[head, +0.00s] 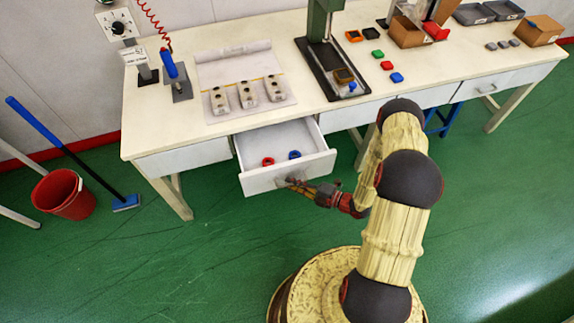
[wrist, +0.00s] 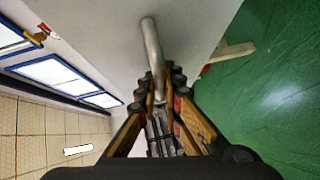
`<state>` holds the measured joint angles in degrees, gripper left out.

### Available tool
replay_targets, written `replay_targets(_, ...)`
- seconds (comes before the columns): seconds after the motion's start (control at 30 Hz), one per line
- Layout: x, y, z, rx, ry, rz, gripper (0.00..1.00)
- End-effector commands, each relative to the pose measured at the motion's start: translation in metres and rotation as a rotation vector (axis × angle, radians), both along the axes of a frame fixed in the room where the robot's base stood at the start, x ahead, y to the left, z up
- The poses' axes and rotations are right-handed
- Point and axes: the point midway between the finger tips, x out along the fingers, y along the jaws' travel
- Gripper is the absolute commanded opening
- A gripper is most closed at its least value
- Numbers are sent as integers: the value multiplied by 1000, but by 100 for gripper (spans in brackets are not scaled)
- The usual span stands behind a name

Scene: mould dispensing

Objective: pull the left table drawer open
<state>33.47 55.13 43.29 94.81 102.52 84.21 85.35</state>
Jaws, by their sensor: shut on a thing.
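The left table drawer (head: 262,180) is pulled out from the white table, and its inside shows. A red ring-shaped piece (head: 268,161) and a blue one (head: 294,155) lie in it. My gripper (head: 296,184) is at the drawer's front, shut on its handle. In the wrist view the metal bar handle (wrist: 152,48) runs from the white drawer front (wrist: 100,25) down between the fingers of my gripper (wrist: 161,88). The exact finger contact is partly hidden by the fingers themselves.
The table (head: 160,118) carries a mat with small moulds (head: 247,94), a press (head: 319,40), coloured pieces and boxes. A red bucket (head: 64,194) and a blue-handled broom (head: 60,145) stand at the left. The green floor in front of the drawer is clear at the left.

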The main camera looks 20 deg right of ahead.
Motion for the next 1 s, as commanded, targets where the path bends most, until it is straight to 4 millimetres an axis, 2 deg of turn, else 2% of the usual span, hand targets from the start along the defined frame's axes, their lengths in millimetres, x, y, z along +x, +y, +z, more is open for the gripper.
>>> replay_targets(0.03, -11, -1, 1, 3, 4, -5, 0)
replay_targets(0.2, -39, -1, 1, 3, 2, -4, 0)
replay_targets(0.4, -58, -1, 0, 2, 1, -3, 0)
replay_targets(0.9, -64, -1, -1, 0, 0, -1, 0)
replay_targets(0.93, -64, -1, -1, 0, 0, -1, 9)
replay_targets(1.0, -64, -1, -1, 0, 0, -1, 13)
